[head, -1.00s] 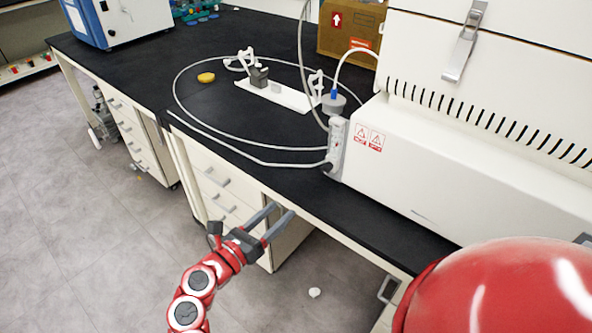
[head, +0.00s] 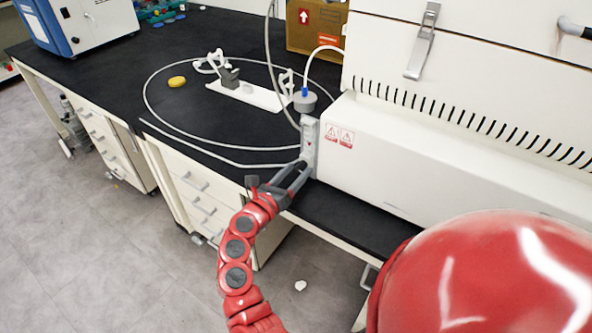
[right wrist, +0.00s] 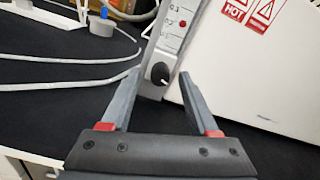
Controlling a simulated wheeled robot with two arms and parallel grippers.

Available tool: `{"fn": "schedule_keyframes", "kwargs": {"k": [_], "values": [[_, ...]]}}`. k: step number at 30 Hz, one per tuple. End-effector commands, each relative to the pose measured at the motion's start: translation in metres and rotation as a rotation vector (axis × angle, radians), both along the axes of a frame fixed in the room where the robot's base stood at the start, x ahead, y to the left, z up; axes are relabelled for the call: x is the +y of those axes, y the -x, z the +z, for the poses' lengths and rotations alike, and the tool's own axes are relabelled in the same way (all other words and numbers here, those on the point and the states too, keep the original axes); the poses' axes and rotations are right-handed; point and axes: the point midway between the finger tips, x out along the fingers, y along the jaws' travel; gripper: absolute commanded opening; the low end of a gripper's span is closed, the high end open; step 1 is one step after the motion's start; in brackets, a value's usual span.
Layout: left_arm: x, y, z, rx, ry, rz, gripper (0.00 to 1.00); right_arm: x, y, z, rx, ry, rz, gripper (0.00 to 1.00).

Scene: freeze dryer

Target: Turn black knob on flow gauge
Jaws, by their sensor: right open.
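The flow gauge (head: 309,138) is a narrow pale upright block at the left front corner of the white freeze dryer. In the right wrist view the gauge (right wrist: 180,29) shows a scale with red marks. Its round black knob (right wrist: 160,74) with a white pointer line is low on its face. My right gripper (head: 303,168) is open at the gauge's base. In the right wrist view its fingertips (right wrist: 161,78) stand to either side of the knob, with gaps between. In the head view the gripper mostly hides the knob. My left gripper is not in view.
The white freeze dryer (head: 420,165) stands right of the gauge. A thin hose (head: 165,128) loops over the black bench (head: 205,115). A white tray (head: 262,97) with clamps, a yellow object (head: 177,81) and a cardboard box (head: 314,30) are farther back.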

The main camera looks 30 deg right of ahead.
Motion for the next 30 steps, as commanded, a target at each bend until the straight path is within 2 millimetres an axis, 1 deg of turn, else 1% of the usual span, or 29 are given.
{"fn": "schedule_keyframes", "kwargs": {"k": [3, 9, 11, 12, 14, 18, 19, 20, 30], "values": [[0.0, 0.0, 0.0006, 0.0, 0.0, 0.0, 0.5, -0.0037, -0.001, -0.0003, 0.001, 0.0, -0.001, 0.61], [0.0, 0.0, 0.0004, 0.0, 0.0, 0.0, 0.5, -0.0035, -0.0011, -0.0008, 0.002, 0.0, 0.0, 0.61], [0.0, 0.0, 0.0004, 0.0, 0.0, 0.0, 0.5, -0.0034, -0.001, -0.0007, 0.001, 0.0, -0.001, 0.52], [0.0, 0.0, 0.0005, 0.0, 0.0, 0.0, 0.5, -0.0034, -0.0011, -0.0007, 0.001, 0.0, 0.0, 0.45], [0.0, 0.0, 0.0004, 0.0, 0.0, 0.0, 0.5, -0.0033, -0.0009, -0.0008, 0.002, 0.0, -0.001, 0.34], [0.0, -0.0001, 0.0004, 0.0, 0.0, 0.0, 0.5, -0.0032, -0.001, -0.0007, 0.002, 0.001, 0.0, 0.09], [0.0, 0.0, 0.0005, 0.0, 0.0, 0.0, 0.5, -0.0032, -0.001, -0.0007, 0.002, 0.001, 0.0, 0.03], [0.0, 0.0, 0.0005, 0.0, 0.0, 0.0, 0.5, -0.0031, -0.0009, -0.0008, 0.002, 0.001, 0.0, 0.0], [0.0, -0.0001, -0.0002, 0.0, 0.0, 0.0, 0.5, -0.0031, -0.0008, -0.0013, 0.016, 0.006, -0.001, 0.0]]}}
